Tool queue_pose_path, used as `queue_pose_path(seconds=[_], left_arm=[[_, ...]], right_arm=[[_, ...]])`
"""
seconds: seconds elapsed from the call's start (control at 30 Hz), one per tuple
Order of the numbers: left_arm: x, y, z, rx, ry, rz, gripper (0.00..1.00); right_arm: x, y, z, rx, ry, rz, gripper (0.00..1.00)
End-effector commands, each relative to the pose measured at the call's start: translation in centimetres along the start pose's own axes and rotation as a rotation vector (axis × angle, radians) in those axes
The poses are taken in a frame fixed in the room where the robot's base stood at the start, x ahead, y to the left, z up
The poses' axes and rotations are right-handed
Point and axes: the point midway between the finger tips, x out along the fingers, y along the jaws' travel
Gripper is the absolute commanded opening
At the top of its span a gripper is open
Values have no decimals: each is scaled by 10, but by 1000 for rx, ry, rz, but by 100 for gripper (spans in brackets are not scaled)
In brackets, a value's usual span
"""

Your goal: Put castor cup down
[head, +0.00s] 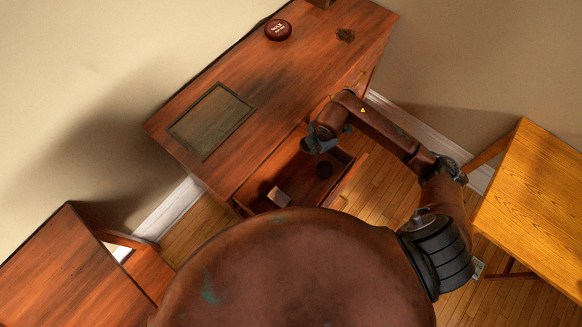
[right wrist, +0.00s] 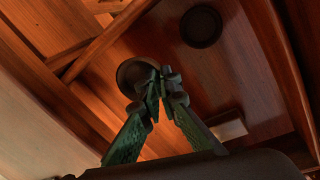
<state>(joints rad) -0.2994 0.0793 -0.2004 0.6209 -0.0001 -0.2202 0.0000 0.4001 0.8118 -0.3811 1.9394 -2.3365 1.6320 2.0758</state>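A dark round castor cup (right wrist: 132,74) shows in the right wrist view at the tips of my right gripper (right wrist: 162,80). The green fingers have closed together on its rim and cover part of its right side. In the head view my right gripper (head: 318,142) hangs over the open desk drawer (head: 300,180). A second dark round cup lies on the drawer floor in the head view (head: 324,169) and in the right wrist view (right wrist: 201,25), apart from the held one. My left gripper is not in view.
A pale card or block (head: 278,196) lies in the drawer near its left end. A lighter table (head: 535,200) stands at right.

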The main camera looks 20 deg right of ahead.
Motion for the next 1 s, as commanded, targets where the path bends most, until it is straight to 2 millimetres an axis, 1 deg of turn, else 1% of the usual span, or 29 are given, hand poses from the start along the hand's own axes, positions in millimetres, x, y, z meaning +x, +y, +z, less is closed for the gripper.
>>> queue_pose_path(seconds=[0.2,0.43,0.63,0.7,1.0], left_arm=[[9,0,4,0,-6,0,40],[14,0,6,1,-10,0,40],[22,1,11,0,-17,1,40],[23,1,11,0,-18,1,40],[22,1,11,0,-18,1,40]], right_arm=[[36,-7,-3,-2,2,-5,0],[58,-12,-1,-2,1,-4,0],[90,-20,-1,-2,2,-4,0],[94,-21,-1,-2,1,-4,0],[94,-21,0,-2,1,-2,0]])
